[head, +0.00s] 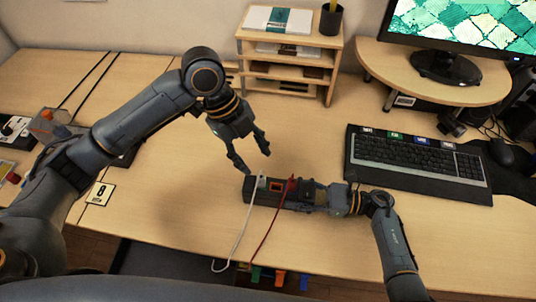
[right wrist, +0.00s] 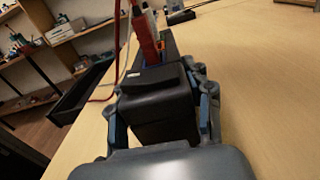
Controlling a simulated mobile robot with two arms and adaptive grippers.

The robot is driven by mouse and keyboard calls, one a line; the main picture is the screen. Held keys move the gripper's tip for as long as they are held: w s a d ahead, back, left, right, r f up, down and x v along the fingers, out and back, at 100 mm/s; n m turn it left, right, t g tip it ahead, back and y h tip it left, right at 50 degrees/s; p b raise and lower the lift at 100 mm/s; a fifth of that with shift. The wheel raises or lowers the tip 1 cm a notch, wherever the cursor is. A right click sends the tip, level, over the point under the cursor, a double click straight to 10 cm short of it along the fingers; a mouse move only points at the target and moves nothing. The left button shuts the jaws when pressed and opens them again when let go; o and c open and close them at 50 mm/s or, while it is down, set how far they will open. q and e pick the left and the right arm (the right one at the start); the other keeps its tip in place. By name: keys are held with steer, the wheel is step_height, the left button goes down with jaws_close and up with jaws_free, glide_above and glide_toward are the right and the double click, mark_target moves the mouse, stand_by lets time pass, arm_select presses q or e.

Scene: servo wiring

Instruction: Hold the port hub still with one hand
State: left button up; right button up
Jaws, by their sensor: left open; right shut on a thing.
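The port hub (head: 250,190) is a long black box lying on the desk near its front edge. A white cable (head: 240,232) and a red cable (head: 268,230) rise from its top and run down over the edge. An orange-rimmed port shows between them. My right gripper (head: 308,194) is shut on the hub's right end. In the right wrist view its fingers (right wrist: 160,108) lie along both sides of the black hub body (right wrist: 155,80), with a red plug (right wrist: 146,35) beyond. My left gripper (head: 257,163) is open and empty, just above and behind the hub's left part, apparently not touching it.
A keyboard (head: 415,165) and mouse (head: 502,152) lie to the right, below a monitor stand (head: 430,85). A wooden shelf (head: 290,65) stands behind. A card marked 8 (head: 100,193) lies left. The desk (head: 185,190) is clear left of the hub.

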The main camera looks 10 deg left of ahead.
mark_target(261, 176)
arm_select(q)
steer(key=f+m+y, duration=0.1)
steer(key=f+m, duration=0.2)
steer(key=d+f+m+y, duration=0.1)
steer(key=f+m, duration=0.2)
steer(key=m, duration=0.1)
steer(key=f+m+y, duration=0.2)
steer(key=f+m, duration=0.1)
steer(key=f, duration=0.1)
steer(key=shift+w+d+m+t, duration=0.15)
steer(key=shift+d+m+t, duration=0.15)
steer(key=shift+d, duration=0.05)
steer(key=shift+c, duration=0.2)
jaws_close()
